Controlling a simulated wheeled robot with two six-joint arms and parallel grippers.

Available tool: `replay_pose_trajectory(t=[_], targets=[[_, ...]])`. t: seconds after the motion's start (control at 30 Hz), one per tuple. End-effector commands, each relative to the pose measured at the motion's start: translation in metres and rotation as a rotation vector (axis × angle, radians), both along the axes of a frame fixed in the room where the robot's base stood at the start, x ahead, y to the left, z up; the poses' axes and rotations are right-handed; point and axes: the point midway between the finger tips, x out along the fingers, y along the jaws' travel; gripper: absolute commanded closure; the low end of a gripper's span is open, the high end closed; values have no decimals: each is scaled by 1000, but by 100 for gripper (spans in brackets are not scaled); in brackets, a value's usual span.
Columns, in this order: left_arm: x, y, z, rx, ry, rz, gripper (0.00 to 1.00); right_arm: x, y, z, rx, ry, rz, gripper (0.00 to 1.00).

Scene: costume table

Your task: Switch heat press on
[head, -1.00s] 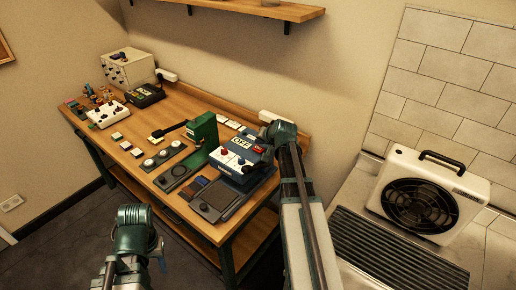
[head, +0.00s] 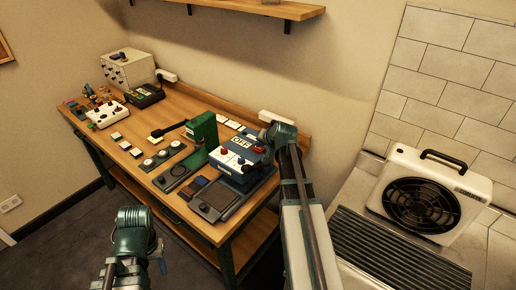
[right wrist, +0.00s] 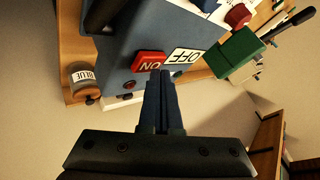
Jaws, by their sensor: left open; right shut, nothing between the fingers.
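The heat press appears to be the blue machine (head: 236,168) at the right end of the wooden table. Its rocker switch shows in the right wrist view, with a red ON half (right wrist: 149,64) and a white OFF half (right wrist: 184,62). In the head view the OFF label (head: 241,141) is visible. My right gripper (right wrist: 162,76) is shut and empty, its tips at the switch's lower edge near the ON half; I cannot tell whether they touch. My left gripper (head: 160,262) is open and empty, low in front of the table and only partly visible.
A green hand press (head: 203,137) stands left of the blue machine. Small pads and controls lie along the table (head: 172,120). A jar labelled BLUE (right wrist: 83,77) stands beside the machine in the right wrist view. A white fan unit (head: 432,192) stands at right.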

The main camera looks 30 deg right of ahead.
Motion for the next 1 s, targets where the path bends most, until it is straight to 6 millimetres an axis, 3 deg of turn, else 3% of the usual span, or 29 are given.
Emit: replay_pose_trajectory(t=[0.67,1.0], targets=[[0,0,-6,0,0,0,50,0,0,-6,0,0,0,100],[0,0,9,0,0,0,50,0,0,9,0,0,0,100]])
